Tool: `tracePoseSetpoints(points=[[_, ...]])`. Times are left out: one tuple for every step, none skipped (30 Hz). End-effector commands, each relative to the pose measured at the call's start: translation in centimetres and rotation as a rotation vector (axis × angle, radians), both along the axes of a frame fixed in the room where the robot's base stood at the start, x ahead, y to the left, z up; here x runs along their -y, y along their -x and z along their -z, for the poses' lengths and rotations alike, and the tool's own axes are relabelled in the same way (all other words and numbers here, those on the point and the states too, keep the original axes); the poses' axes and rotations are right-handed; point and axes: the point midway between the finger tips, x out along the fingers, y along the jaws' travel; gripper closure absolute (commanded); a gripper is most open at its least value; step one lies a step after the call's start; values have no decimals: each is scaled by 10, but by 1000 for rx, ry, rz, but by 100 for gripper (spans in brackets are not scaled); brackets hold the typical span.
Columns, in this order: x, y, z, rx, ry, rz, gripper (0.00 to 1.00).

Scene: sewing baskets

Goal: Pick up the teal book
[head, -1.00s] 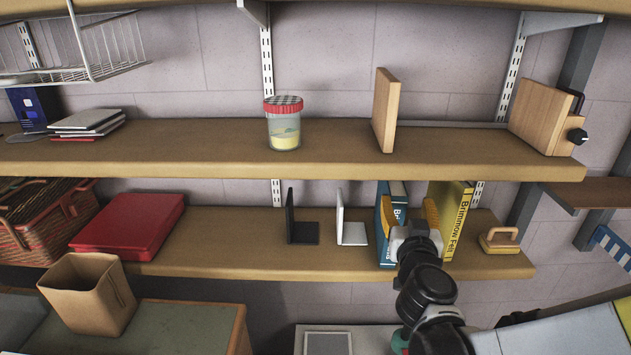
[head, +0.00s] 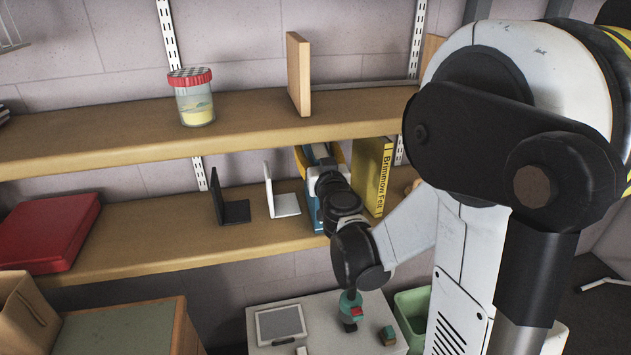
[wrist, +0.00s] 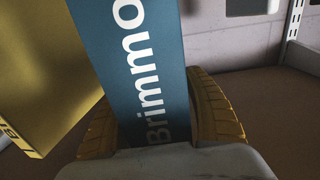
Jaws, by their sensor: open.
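The teal book (head: 311,208) stands upright on the lower shelf, with white lettering on its spine. It fills the middle of the wrist view (wrist: 140,55). My gripper (head: 318,160) is open at the book, with its yellow ridged fingers on either side of the spine. In the wrist view my gripper (wrist: 160,118) has one finger left of the book and one right of it. The right finger looks very close to the cover; I cannot tell whether either finger touches. The lower end of the spine is hidden behind my gripper's body.
A yellow book (head: 372,178) stands close to the right of the teal book. A white bookend (head: 282,203) and a black bookend (head: 233,210) stand to the left. The upper shelf (head: 245,118) runs above. The shelf right of the book in the wrist view is clear.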

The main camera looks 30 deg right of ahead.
Motion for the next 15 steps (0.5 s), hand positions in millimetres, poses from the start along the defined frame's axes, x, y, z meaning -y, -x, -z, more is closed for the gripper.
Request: tracePoseSetpoints(points=[[1, -4, 1, 0, 0, 0, 39], [2, -5, 1, 0, 0, 0, 39], [2, -7, 0, 0, 0, 0, 39], [3, -7, 0, 0, 0, 0, 39], [3, -7, 0, 0, 0, 0, 39], [3, -7, -1, 0, 0, 0, 39], [3, -7, -1, 0, 0, 0, 39], [3, -7, -1, 0, 0, 0, 39], [3, -7, -1, 0, 0, 0, 39], [3, -7, -1, 0, 0, 0, 46], [3, -7, -1, 0, 0, 0, 56], [3, -7, -1, 0, 0, 0, 68], [3, -7, -1, 0, 0, 0, 77], [3, -7, -1, 0, 0, 1, 86], [3, -7, -1, 0, 0, 1, 99]])
